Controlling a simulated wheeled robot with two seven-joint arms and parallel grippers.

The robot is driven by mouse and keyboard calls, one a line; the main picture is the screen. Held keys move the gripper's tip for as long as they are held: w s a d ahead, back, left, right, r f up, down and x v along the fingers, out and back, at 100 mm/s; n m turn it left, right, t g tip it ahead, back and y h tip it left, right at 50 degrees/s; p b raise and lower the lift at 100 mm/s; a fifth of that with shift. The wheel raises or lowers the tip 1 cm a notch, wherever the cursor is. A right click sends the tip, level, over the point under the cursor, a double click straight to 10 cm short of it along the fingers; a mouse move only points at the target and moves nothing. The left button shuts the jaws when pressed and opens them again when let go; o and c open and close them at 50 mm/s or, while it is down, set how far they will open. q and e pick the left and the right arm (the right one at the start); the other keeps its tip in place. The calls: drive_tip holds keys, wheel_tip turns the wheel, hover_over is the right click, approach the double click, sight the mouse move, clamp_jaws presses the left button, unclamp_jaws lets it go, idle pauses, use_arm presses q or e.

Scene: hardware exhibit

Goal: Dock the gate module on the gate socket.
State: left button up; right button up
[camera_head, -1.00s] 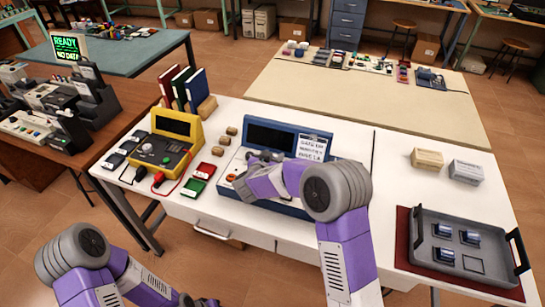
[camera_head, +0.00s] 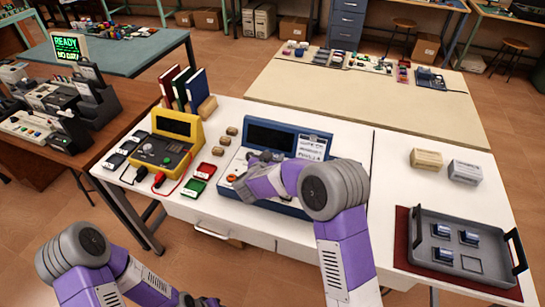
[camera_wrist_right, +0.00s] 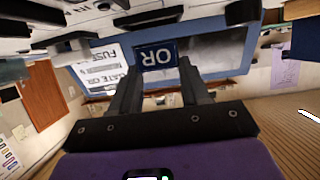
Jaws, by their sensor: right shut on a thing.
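The gate module (camera_wrist_right: 157,54), a small blue block lettered "OR", is between the fingers of my right gripper (camera_wrist_right: 155,78) in the right wrist view. In the head view my right gripper (camera_head: 262,160) is over the blue console (camera_head: 292,206), in front of its dark screen. My arm covers much of the console's front panel. The gate socket cannot be made out, so I cannot tell whether the module touches it. Only a dark part of my left gripper (camera_head: 205,302) shows at the bottom edge; its fingers are not clear.
A grey tray (camera_head: 419,258) with three blue modules and an empty outlined place stands at right. A yellow tester (camera_head: 187,155) with red leads, small red and green trays, and books are left of the console. A white card (camera_head: 311,147) stands on the console.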

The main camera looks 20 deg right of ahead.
drive_tip(key=shift+f+b, duration=0.4)
drive_tip(key=shift+f, duration=0.4)
drive_tip(key=o, duration=0.8)
drive_tip(key=shift+c, duration=0.2)
drive_tip(key=shift+p+v, duration=1.8)
drive_tip(key=shift+v, duration=2.2)
drive_tip(key=shift+p+v, duration=0.65)
drive_tip(key=shift+v, duration=0.85)
